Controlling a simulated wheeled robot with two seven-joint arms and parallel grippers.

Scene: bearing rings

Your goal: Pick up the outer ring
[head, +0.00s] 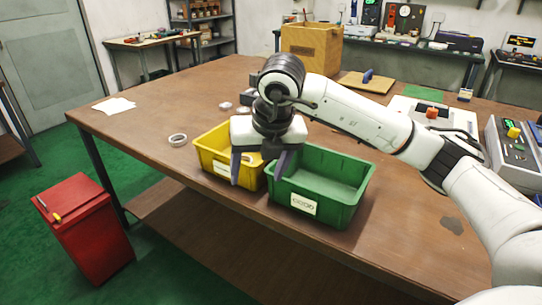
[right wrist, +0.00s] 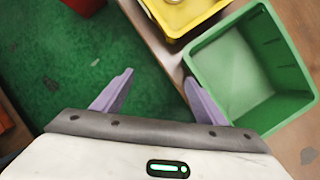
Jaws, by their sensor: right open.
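A grey metal ring (head: 177,140), which looks like the outer ring, lies flat on the brown table left of the yellow bin. My right gripper (head: 258,180) is open and empty, pointing down over the front side of the yellow and green bins, to the right of that ring. In the right wrist view its two purple-grey fingers (right wrist: 159,77) stand wide apart with green floor between them. A round part (right wrist: 175,2) shows inside the yellow bin at the top edge of that view. My left gripper is not in view.
The yellow bin (head: 204,161) and empty green bin (head: 335,213) stand side by side at the front edge of the table (head: 140,122). Small round pale pieces (head: 225,106) lie behind the yellow bin. A red cabinet (head: 88,225) stands on the floor. The table's left part is mostly clear.

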